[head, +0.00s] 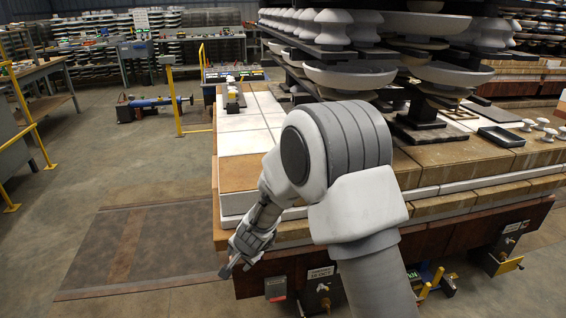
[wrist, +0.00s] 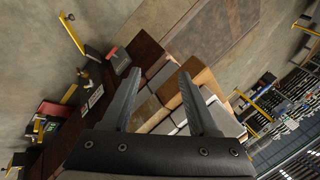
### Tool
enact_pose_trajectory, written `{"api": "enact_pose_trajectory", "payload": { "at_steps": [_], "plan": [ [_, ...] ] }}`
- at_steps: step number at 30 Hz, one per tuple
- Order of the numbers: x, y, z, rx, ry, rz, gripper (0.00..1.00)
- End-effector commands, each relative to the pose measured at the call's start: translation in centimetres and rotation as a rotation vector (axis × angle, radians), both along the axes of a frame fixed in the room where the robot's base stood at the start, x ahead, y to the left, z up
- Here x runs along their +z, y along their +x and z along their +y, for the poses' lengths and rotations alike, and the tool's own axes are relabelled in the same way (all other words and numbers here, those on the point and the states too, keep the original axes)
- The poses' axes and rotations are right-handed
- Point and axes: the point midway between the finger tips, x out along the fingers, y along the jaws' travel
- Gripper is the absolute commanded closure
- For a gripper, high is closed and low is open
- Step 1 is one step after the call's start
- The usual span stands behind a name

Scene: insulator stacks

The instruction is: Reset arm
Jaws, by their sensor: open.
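My gripper (head: 236,262) hangs at the end of my bent white arm, beside the left front corner of the kiln-car-like platform (head: 240,177). It points down and to the left, over the floor in the head view. In the wrist view my gripper (wrist: 158,95) shows two grey fingers spread apart with nothing between them. The platform's brick corner (wrist: 185,85) shows beyond and between the fingers. I cannot tell the exact distance between the fingers and the platform's side.
Stacked grey insulators (head: 350,75) stand on the platform, behind my arm. A yellow-handled fitting (head: 323,290) and a red-grey box (head: 276,289) are on the platform's front side. A brown floor plate (head: 140,245) lies to the left.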

Motion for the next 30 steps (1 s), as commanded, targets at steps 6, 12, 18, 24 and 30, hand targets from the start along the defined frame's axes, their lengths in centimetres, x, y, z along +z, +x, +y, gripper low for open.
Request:
{"api": "enact_pose_trajectory", "payload": {
  "at_steps": [6, 12, 18, 24, 30],
  "plan": [
    [9.3, -1.2, -3.0, 0.139, -0.001, -0.077, 0.40],
    [15.9, -4.2, -6.5, 0.256, -0.046, -0.129, 0.40],
    [20.9, -8.4, -10.6, 0.353, -0.125, -0.167, 0.40],
    [24.3, -13.6, -15.1, 0.424, -0.232, -0.185, 0.40],
    [26.2, -19.2, -19.6, 0.466, -0.356, -0.180, 0.40]
  ]
}}
